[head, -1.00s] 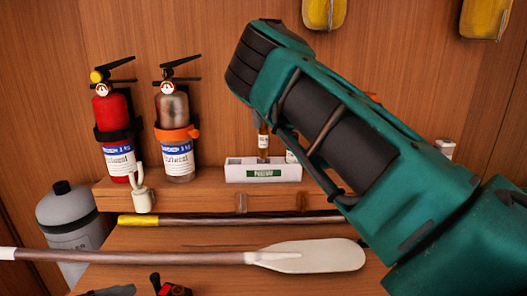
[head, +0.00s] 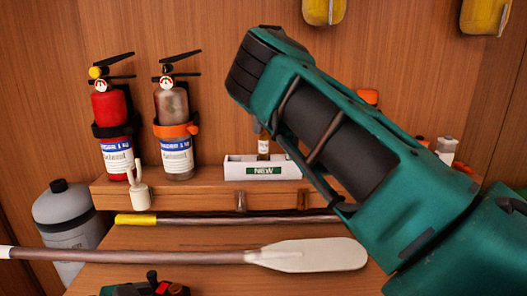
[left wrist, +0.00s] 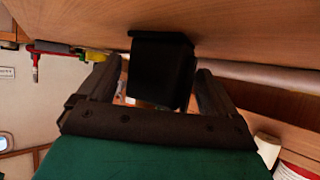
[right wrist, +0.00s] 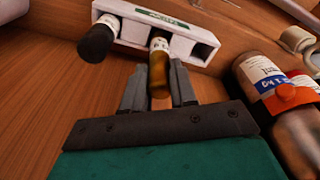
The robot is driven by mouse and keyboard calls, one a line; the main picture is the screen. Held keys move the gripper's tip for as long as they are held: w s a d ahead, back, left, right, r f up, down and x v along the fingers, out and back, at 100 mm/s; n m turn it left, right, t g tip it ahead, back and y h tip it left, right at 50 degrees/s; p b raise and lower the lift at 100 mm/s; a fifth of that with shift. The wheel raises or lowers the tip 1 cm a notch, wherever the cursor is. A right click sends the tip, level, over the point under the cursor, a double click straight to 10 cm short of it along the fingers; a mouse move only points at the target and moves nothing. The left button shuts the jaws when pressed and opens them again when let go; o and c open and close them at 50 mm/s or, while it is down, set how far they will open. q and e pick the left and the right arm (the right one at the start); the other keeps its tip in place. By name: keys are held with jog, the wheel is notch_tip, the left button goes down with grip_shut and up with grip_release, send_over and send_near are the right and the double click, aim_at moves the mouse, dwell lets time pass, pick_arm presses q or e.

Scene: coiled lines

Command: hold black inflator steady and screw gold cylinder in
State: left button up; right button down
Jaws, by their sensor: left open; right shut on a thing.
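In the head view my right arm hides most of that gripper. A dark block, which looks like the black inflator (left wrist: 160,65), sits at the wooden surface in the left wrist view. My left gripper (left wrist: 160,85) is open, with a finger on each side of the block and gaps visible. In the head view only a teal and dark part shows at the bottom edge.
A dark-capped cylinder (right wrist: 97,40) sits in another holder slot. A paddle (head: 300,256) lies across the bench, and a grey tank (head: 68,225) stands at far left.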

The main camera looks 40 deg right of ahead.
pick_arm(q)
jog(key=shift+d+f, duration=0.35)
jog(key=shift+d, duration=0.25)
jog(key=c, duration=0.7)
jog(key=shift+o, duration=0.2)
